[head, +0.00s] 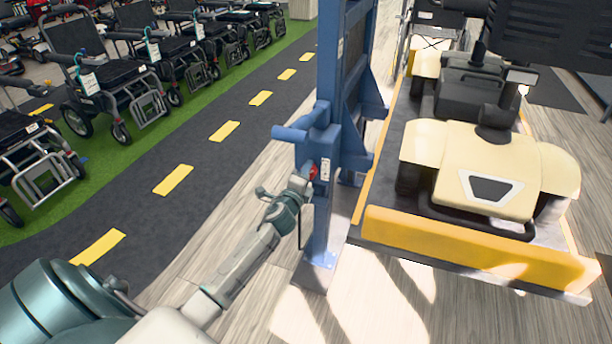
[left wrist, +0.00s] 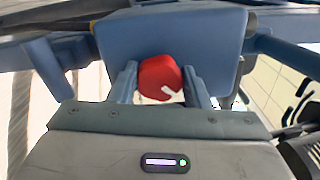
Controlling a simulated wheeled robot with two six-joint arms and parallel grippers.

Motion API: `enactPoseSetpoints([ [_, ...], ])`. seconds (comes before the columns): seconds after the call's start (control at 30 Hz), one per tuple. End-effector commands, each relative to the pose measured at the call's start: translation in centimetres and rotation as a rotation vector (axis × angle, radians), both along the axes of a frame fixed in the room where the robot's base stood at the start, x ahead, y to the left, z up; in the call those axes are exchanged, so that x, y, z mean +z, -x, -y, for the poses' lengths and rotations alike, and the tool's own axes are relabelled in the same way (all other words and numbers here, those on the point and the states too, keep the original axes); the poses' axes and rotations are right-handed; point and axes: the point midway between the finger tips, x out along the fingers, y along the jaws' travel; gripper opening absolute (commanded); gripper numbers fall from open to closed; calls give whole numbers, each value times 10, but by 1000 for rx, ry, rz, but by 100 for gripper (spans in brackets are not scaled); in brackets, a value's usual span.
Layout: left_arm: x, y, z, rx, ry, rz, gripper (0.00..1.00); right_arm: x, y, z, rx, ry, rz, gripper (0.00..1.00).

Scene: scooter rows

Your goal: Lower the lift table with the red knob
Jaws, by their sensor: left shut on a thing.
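The red knob (head: 312,172) sits on the blue control box (head: 318,148) of the lift's blue post. My left gripper (head: 302,178) is at the knob in the head view. In the left wrist view the knob (left wrist: 160,78) has a white pointer mark aimed toward the lower right. The two fingers of my left gripper (left wrist: 160,84) are closed on either side of it. The lift table (head: 405,243) has a yellow front edge and bears a cream scooter (head: 490,165). My right gripper is not in view.
Several wheelchairs (head: 105,85) stand in rows on green flooring at the left. A dark lane (head: 215,150) with yellow dashes and bare wood floor lie between.

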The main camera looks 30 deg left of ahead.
Motion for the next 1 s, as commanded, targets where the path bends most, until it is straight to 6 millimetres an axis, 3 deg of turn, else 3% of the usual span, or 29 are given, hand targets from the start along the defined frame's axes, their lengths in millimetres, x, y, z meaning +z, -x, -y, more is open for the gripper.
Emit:
enactPoseSetpoints([
  [0.43,-1,0,0,0,11,1,20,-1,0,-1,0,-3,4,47],
  [0.47,-1,0,0,0,11,1,47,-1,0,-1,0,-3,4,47],
  [0.57,-1,0,0,0,11,1,65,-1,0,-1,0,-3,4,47],
  [0.87,-1,1,0,0,9,1,65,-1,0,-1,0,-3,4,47],
  [1.0,-2,14,3,0,8,0,65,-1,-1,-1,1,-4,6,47],
])
